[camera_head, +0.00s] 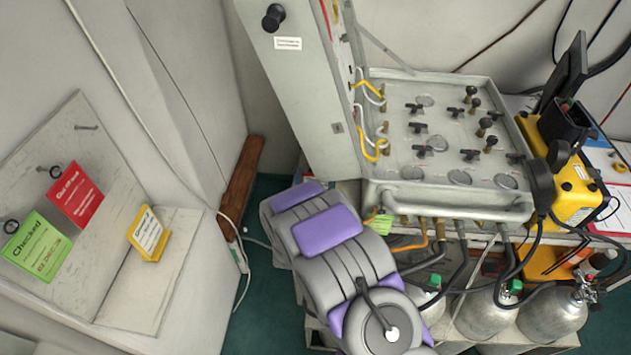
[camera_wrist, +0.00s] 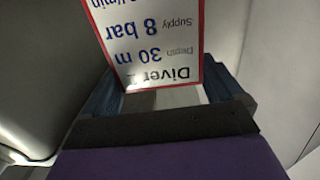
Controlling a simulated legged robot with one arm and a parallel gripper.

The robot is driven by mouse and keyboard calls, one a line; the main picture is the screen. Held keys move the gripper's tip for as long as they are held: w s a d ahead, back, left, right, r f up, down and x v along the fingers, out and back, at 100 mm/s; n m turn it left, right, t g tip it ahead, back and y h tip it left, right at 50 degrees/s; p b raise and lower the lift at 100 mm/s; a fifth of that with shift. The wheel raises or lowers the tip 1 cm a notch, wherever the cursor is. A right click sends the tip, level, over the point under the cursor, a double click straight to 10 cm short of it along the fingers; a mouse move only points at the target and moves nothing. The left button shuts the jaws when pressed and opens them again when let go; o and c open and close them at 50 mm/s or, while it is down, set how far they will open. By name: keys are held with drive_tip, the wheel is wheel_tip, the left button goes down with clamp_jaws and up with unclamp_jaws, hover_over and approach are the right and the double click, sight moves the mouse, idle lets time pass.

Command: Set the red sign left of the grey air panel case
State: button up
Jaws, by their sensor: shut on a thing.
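A white sign with a red border (camera_wrist: 152,42) is held in my gripper (camera_wrist: 160,94) in the wrist view. Its text, upside down there, reads Diver 2, Depth 30 m, Supply 8 bar. The blue fingers are shut on its lower part, one at each side. The grey air panel case (camera_head: 395,147) stands open in the head view, right of centre, its tall lid (camera_head: 300,85) raised on its left. My arm reaches up just left of the case's front. The gripper and held sign cannot be made out in the head view.
A yellow sign (camera_head: 148,234) stands on a shelf (camera_head: 135,290) at left. Red (camera_head: 75,195) and green (camera_head: 37,247) tags hang on the board above. Hoses and gas cylinders (camera_head: 553,316) crowd below the case. A yellow device (camera_head: 572,200) stands on its right.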

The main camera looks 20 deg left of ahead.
drive_tip(key=shift+w+f, duration=0.1)
drive_tip(key=shift+f, duration=0.75)
drive_tip(key=shift+r, duration=0.1)
drive_tip(key=o, duration=1.1)
drive_tip(key=shift+o, duration=0.2)
drive_tip(key=p+v, duration=0.1)
drive_tip(key=v, duration=1.1)
